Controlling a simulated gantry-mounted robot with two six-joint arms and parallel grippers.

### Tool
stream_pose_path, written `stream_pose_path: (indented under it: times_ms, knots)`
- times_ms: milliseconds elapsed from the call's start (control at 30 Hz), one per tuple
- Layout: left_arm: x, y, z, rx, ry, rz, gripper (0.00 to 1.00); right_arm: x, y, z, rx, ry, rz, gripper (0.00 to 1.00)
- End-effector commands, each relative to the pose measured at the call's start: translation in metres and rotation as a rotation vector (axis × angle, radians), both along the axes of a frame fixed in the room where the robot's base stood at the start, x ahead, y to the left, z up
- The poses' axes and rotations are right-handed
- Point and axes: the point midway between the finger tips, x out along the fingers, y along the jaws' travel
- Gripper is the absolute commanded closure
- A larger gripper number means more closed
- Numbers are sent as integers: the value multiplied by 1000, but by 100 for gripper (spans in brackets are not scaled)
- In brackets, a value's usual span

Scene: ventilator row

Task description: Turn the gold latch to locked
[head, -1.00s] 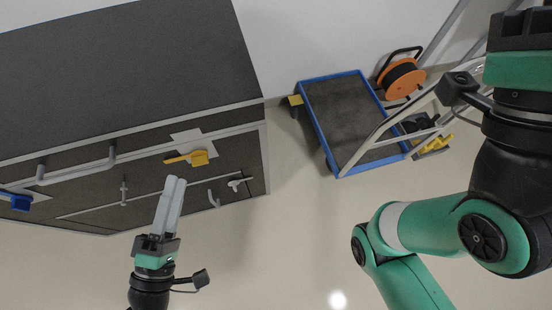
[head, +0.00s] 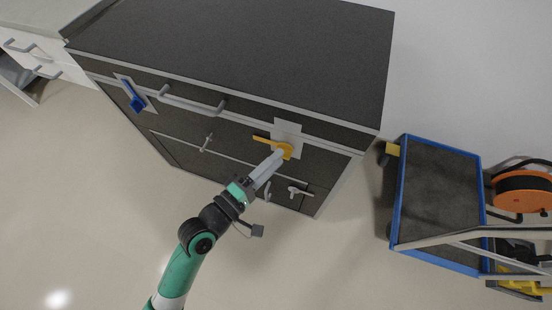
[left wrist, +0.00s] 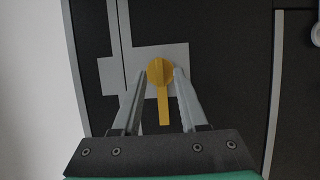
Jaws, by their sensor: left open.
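The gold latch (head: 262,139) is on a light plate (head: 288,127) on the front of the dark cabinet. Its handle points left in the head view. In the left wrist view the gold latch (left wrist: 160,72) has a round hub with the handle pointing down the picture, on its plate (left wrist: 181,55). My left gripper (head: 280,154) is at the latch hub. In the left wrist view the left gripper (left wrist: 161,78) is open, with one finger on each side of the latch. I cannot tell whether the fingers touch it. My right gripper is out of view.
A blue latch (head: 135,98) sits further left on the cabinet (head: 230,50). A grey bar handle (head: 190,103) lies between the latches, and small handles (head: 299,192) are below. A blue-rimmed cart (head: 398,190) and an orange cable reel (head: 538,199) stand right. The floor in front is clear.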

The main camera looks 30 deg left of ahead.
Motion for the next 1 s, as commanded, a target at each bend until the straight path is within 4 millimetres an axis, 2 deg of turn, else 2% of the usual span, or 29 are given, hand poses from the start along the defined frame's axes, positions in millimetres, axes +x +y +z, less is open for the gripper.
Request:
stream_pose_path:
  times_ms: [100,333,367,567,600,1000]
  knots:
    - [8,-2,0,2,0,0,57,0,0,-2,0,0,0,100]
    - [9,-3,0,1,0,0,57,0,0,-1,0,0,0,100]
    - [9,-2,0,1,0,0,61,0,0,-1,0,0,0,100]
    - [8,-2,0,1,0,0,97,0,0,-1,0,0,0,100]
    - [8,-2,0,1,0,0,100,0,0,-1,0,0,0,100]
    - [8,-2,0,1,0,0,100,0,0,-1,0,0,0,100]
